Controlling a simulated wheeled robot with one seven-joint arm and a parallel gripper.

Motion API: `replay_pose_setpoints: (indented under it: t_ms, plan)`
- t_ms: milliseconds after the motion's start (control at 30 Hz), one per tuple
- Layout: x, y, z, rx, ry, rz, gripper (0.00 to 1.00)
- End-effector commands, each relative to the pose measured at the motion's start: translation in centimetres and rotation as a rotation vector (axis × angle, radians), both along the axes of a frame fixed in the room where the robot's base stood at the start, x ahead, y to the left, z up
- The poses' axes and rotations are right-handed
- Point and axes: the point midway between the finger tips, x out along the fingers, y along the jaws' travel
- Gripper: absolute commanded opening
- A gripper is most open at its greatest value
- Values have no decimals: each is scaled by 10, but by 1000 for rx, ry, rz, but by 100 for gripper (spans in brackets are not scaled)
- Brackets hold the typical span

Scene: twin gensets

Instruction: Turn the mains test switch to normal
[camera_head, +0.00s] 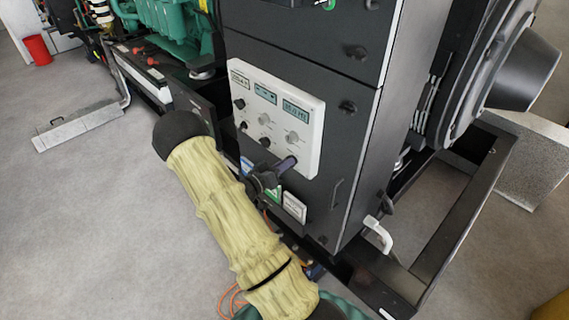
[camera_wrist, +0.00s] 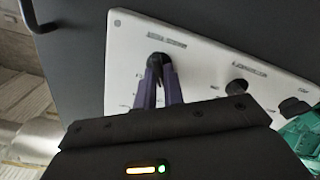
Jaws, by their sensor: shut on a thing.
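A white control panel (camera_head: 309,149) is set in the dark cabinet face. It carries small displays and several knobs. In the head view, my gripper hides this switch. Another black knob (camera_wrist: 237,87) is to its right in the wrist view, apart from the fingers.
The dark cabinet (camera_head: 345,185) has latches and a white lever (camera_head: 378,233) low on its right. A green engine (camera_head: 172,30) stands behind to the left. Orange cable lies near the cabinet's foot.

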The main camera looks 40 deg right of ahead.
Motion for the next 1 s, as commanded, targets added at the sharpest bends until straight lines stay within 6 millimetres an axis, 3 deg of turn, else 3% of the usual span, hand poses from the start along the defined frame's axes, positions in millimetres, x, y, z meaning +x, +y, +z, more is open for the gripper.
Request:
replay_pose_setpoints:
  t_ms: [300, 333, 433, 767, 1000]
  plan:
    - [1, 0, 1, -2, 3, 2, 0]
    - [1, 0, 1, -2, 3, 2, 14]
    - [1, 0, 1, -2, 3, 2, 32]
    - [0, 2, 0, 0, 2, 1, 32]
    - [-1, 28, -2, -1, 1, 4, 32]
